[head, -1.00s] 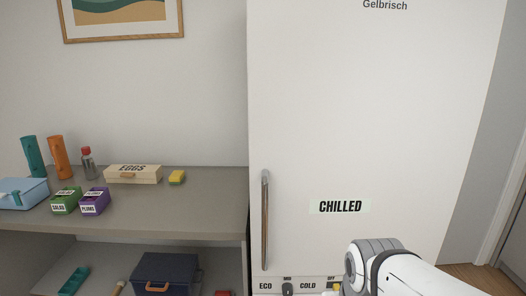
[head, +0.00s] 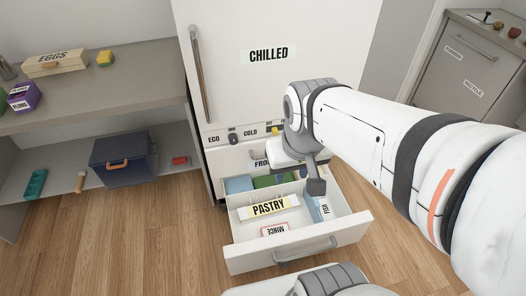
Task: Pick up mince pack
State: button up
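The mince pack (head: 274,229) is a small white pack with a red border and the word MINCE, upside down from here. It lies in the open drawer (head: 340,230) at the bottom of the fridge, close to the drawer's front wall. My gripper (head: 309,181) is above the back right of the drawer, apart from the mince pack and up and right of it in the picture. Its fingers are dark and partly hidden by my wrist, so I cannot tell whether they are open.
A long pack marked PASTRY (head: 269,207) lies just behind the mince pack. A pack marked FISH (head: 323,208) is at the drawer's right side. Blue (head: 238,185) and green (head: 273,180) packs are at the back. The fridge door (head: 285,80) is shut. Wooden floor is clear at left.

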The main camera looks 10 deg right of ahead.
aim_at(282, 227)
jog(key=u, duration=0.2)
jog(key=k, duration=0.2)
jog(key=z, duration=1.9)
jog(key=k, duration=0.8)
jog(key=u, duration=1.05)
jog(key=i, duration=1)
jog(key=u, duration=0.05)
